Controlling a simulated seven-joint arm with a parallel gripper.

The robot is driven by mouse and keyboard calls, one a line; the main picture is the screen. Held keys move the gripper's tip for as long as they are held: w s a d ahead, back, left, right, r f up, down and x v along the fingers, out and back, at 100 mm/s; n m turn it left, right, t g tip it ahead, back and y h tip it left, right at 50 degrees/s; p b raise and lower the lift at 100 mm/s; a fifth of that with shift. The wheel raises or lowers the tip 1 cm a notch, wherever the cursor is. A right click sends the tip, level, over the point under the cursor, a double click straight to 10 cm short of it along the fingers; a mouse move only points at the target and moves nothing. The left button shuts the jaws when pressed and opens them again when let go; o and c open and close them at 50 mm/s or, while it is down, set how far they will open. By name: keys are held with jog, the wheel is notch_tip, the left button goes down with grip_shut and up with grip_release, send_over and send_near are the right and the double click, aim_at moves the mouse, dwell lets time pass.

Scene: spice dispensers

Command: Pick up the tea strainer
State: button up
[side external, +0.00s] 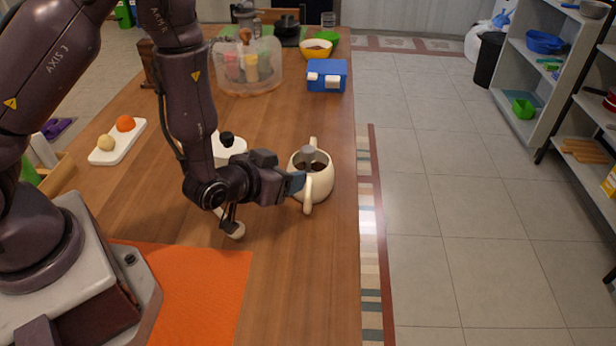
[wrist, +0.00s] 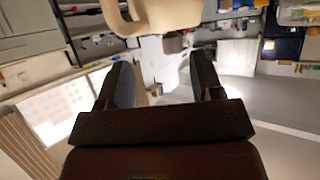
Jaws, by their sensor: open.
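A cream pot with handles (side external: 318,186) stands near the table's right edge. A small grey metal piece (side external: 308,153) shows at its dark opening; it looks like the tea strainer, but I cannot make out its full shape. My gripper (side external: 296,184) is at the pot's left side, pointing right and close to its front handle; I cannot tell whether they touch. In the wrist view my gripper (wrist: 162,78) is open with nothing between the fingers. The pot (wrist: 168,14) shows at the top edge there, beyond the fingertips.
A white pot with a black knob (side external: 231,148) stands behind my wrist. A small pale-ended object (side external: 234,230) shows below it. A white board (side external: 117,142) lies left. A clear container (side external: 247,80) and blue box (side external: 327,76) stand farther back. An orange mat (side external: 205,290) lies in front.

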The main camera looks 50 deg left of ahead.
aim_at(304, 153)
notch_tip(304, 153, up, 7)
jog(key=w+a+t+y, duration=0.1)
jog(key=w+t+y, duration=0.1)
jog(key=t, duration=0.3)
jog(key=shift+n, duration=0.4)
jog(key=f, duration=0.7)
jog(key=shift+w+a+f, duration=0.2)
jog(key=shift+f, duration=0.2)
jog(key=x, duration=0.6)
jog(key=shift+w+a, duration=0.1)
jog(key=shift+w, duration=0.3)
grip_shut()
jog(key=shift+r, duration=0.15)
